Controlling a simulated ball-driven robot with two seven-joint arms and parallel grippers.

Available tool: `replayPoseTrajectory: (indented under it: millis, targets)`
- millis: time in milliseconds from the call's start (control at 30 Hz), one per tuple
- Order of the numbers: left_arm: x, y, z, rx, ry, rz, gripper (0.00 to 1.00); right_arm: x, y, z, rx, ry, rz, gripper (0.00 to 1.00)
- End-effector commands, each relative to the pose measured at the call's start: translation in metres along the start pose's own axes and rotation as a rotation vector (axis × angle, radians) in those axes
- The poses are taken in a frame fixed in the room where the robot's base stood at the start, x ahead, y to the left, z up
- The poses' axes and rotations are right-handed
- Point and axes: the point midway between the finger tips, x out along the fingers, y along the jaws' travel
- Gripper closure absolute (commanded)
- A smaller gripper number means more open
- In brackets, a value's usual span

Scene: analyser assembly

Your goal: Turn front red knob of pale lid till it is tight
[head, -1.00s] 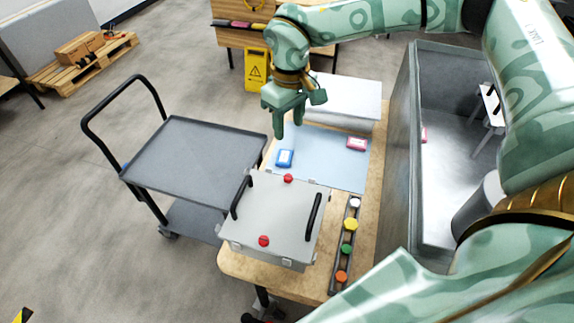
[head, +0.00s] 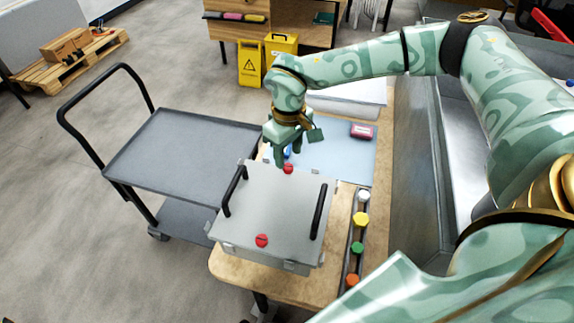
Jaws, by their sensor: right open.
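The pale lid (head: 270,205) lies on a grey box on the wooden table, with a black handle along its left side and another along its right. One red knob (head: 262,240) sits near the lid's near edge. Another red knob (head: 288,169) sits near its far edge. My right gripper (head: 287,160) is open, pointing down just above and behind the far red knob, and it looks empty. I cannot tell if its fingers touch that knob. It partly hides a blue item (head: 288,151) on the pale blue mat. My left gripper is not in view.
A rack (head: 354,245) with white, yellow, green and orange pieces stands right of the box. A pink item (head: 362,131) lies on the mat (head: 335,160). A grey trolley (head: 175,155) stands left of the table. A large grey bin (head: 420,170) stands at the right.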

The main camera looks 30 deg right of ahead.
Motion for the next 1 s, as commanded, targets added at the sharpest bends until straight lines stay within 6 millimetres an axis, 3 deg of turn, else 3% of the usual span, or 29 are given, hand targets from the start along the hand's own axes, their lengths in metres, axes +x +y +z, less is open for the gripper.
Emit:
replayPoseTrajectory:
  millis: [33, 200, 567, 600, 767, 1000]
  targets:
    - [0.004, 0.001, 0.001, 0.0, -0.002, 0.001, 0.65, 0.013, 0.0, 0.0, 0.0, -0.003, -0.001, 0.55]
    - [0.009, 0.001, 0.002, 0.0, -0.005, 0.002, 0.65, 0.034, 0.0, 0.0, 0.001, -0.001, 0.0, 0.55]
    - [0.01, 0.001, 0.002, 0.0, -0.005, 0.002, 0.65, 0.04, 0.0, 0.0, 0.0, 0.001, 0.0, 0.55]
    - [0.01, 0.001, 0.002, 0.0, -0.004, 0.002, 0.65, 0.04, 0.0, 0.0, 0.0, 0.001, 0.0, 0.58]
    - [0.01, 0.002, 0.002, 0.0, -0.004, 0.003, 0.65, 0.04, 0.0, 0.0, 0.0, 0.001, 0.0, 1.0]
    - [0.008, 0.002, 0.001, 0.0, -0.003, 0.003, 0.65, 0.039, 0.0, 0.0, 0.009, 0.001, 0.0, 1.0]
